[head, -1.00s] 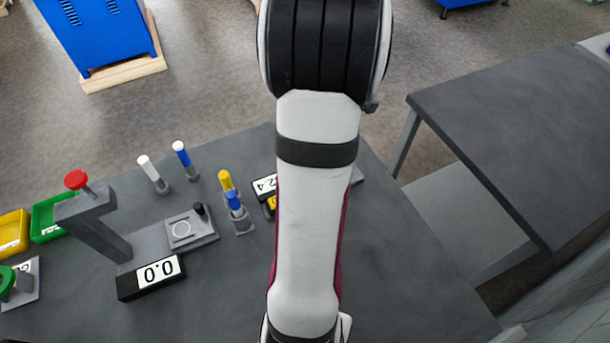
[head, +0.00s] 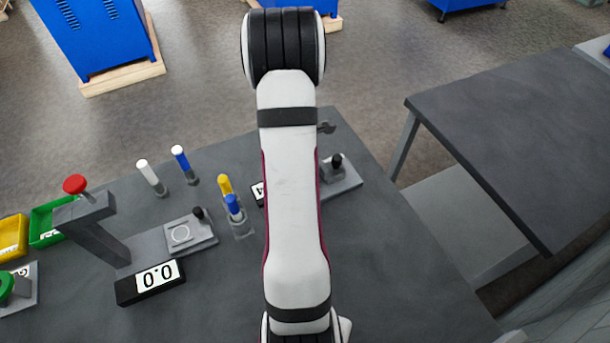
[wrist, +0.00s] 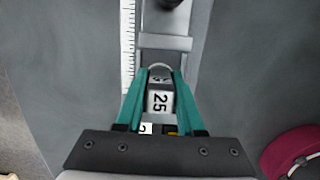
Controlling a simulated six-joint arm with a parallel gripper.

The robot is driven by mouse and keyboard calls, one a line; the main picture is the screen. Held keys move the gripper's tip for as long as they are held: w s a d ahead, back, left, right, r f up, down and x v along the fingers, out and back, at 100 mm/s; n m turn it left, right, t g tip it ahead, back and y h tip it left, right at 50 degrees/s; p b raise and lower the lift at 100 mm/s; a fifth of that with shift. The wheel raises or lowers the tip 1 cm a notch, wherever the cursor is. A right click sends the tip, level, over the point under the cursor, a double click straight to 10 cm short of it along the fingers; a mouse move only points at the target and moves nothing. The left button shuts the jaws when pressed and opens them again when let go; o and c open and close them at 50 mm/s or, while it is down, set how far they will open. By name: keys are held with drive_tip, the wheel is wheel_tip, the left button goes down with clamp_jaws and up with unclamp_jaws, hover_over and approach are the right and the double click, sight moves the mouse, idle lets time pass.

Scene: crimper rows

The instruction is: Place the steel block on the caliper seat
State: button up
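In the wrist view the steel block (wrist: 159,101), a small silver piece marked 25, sits between the teal fingers of my gripper (wrist: 160,88), which look shut on its sides. Beyond it is the caliper (wrist: 165,42), a grey rail with a white ruled scale along its left side and a crossbar. A pale curved edge shows just past the block. I cannot tell whether the block touches the caliper or its seat. In the head view the caliper's grey base (head: 343,183) with a black knob shows right of my arm, which hides my gripper and the block.
A display reading 0.0 (head: 151,281), a red-knobbed press (head: 91,213) and a grey plate with a circle (head: 190,234) stand left. Yellow and blue-topped pegs (head: 233,206) are near my arm. A second display (head: 258,193) is partly hidden. The right front tabletop is clear.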

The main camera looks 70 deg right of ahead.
drive_tip(key=shift+o, duration=1.1)
wheel_tip(320, 180, up, 12)
drive_tip(key=w+a, duration=0.1)
drive_tip(key=w+a+r+m+t, duration=0.1)
drive_tip(key=w+a+r+m, duration=0.25)
drive_tip(key=a, duration=0.55)
drive_tip(key=w+a+r+m, duration=0.2)
drive_tip(key=w+a, duration=0.2)
drive_tip(key=a, duration=0.4)
drive_tip(key=s+a+r+m+y, duration=0.1)
drive_tip(key=s+a+m, duration=0.3)
drive_tip(key=a, duration=0.6)
drive_tip(key=s+a+m+y, duration=0.2)
drive_tip(key=s+a+m, duration=0.2)
drive_tip(key=a, duration=0.7)
drive_tip(key=shift+a+r+m, duration=0.2)
drive_tip(key=shift+r+m, duration=0.15)
drive_tip(key=shift+m, duration=0.2)
drive_tip(key=shift+w, duration=0.1)
